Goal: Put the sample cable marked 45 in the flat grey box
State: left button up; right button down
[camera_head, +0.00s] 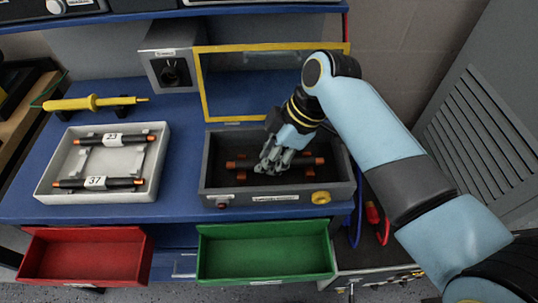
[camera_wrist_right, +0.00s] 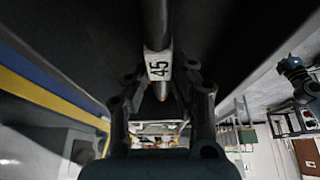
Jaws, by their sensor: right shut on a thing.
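The sample cable marked 45 (camera_wrist_right: 159,66) is a black rod with a white label. In the head view the cable (camera_head: 240,164) lies crosswise inside the dark open case, with copper-coloured ends. My right gripper (camera_head: 271,165) reaches down into the case and is shut on the cable near its middle; in the wrist view its fingers stand either side of the label. The flat grey box (camera_head: 103,201) is a shallow light grey tray at the left of the blue bench. It holds cables marked 23 (camera_head: 112,138) and 37 (camera_head: 96,183). My left gripper is out of view.
The dark case (camera_head: 239,205) has a raised yellow-framed lid (camera_head: 201,80) behind it. A yellow tool (camera_head: 92,103) lies behind the tray, and a grey unit (camera_head: 172,70) stands at the back. Red (camera_head: 83,260) and green (camera_head: 262,255) drawers stick out in front.

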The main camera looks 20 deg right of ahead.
aim_at(294, 159)
jog(key=c, duration=1.1)
grip_release()
jog(key=shift+f, duration=0.1)
jog(key=shift+c, duration=0.2)
jog(key=v, duration=1.2)
